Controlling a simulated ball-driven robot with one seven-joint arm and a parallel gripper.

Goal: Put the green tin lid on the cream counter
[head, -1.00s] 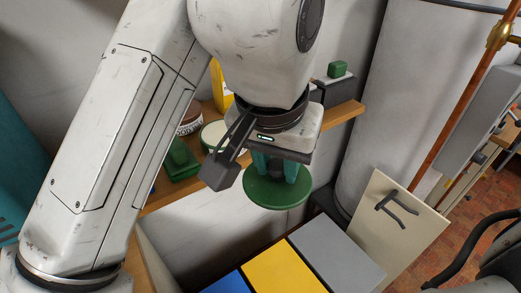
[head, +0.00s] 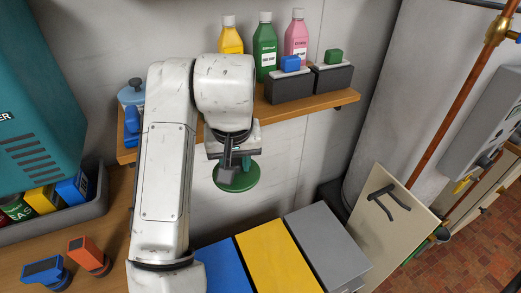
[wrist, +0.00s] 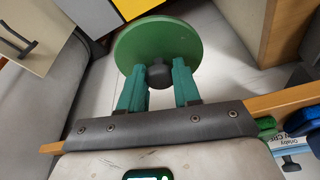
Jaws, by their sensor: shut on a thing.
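The green tin lid (head: 241,182) is a round disc with a dark knob, hanging in the air below the wooden shelf in the head view. My gripper (head: 233,163) is above it. In the wrist view, the two teal fingers of my gripper (wrist: 159,78) are shut on the dark knob of the lid (wrist: 140,42). The lid touches nothing else that I can see. I cannot make out a clear cream counter; a cream panel with a dark handle (head: 390,232) stands tilted at the right.
The wooden shelf (head: 345,98) holds bottles and dark boxes with blue and green things on top. Blue, yellow (head: 275,258) and grey (head: 325,240) box tops lie below the lid. A copper pipe (head: 455,105) is at right. A grey bin (head: 60,225) stands at left.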

